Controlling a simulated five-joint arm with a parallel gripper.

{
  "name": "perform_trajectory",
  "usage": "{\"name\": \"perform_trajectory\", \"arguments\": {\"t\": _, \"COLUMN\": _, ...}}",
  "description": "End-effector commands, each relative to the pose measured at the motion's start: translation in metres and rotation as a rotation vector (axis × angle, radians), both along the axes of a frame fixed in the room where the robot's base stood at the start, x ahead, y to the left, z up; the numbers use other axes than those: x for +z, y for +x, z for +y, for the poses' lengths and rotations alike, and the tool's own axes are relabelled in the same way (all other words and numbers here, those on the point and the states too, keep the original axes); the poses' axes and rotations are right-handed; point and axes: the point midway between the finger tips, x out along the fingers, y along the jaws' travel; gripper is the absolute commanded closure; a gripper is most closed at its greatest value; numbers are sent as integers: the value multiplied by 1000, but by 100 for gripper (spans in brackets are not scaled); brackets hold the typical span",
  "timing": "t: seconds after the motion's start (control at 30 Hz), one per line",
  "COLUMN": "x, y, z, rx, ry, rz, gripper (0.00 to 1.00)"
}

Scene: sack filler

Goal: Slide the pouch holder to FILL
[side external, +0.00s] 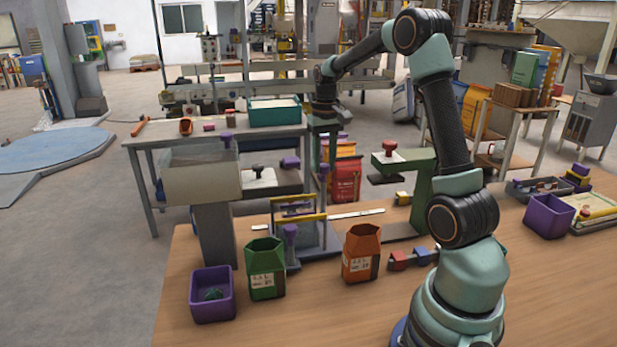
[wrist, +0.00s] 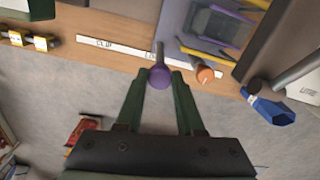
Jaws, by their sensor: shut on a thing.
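The pouch holder (side external: 318,241) is a blue-grey carriage with yellow and purple rails and upright purple-topped posts. It stands on the wooden bench between the grey hopper (side external: 202,178) and the green press (side external: 424,190). My gripper (side external: 323,163) is above its back side, pointing down. In the wrist view my gripper (wrist: 161,78) has its green fingers closed on a purple knob (wrist: 160,76) on a grey post of the holder (wrist: 172,32). A white label strip (wrist: 110,47) runs beside the holder; "CLIP" and part of another word show. I cannot see a FILL label.
An orange knob (wrist: 204,74) is close to my right finger. A blue-handled part (wrist: 268,107) is further right.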

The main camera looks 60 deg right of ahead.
Motion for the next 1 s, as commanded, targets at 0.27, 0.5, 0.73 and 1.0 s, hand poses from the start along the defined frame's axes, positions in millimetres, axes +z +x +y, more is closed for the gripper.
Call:
{"name": "perform_trajectory", "arguments": {"t": 0.27, "x": 2, "y": 31, "z": 29, "rx": 1, "ry": -4, "rz": -8, "gripper": 100}}
{"name": "perform_trajectory", "arguments": {"t": 0.5, "x": 2, "y": 34, "z": 31, "rx": 4, "ry": -7, "rz": -11, "gripper": 100}}
{"name": "perform_trajectory", "arguments": {"t": 0.73, "x": 2, "y": 33, "z": 30, "rx": 3, "ry": -5, "rz": -10, "gripper": 33}}
{"name": "perform_trajectory", "arguments": {"t": 1.0, "x": 3, "y": 31, "z": 30, "rx": 0, "ry": -4, "rz": -6, "gripper": 33}}
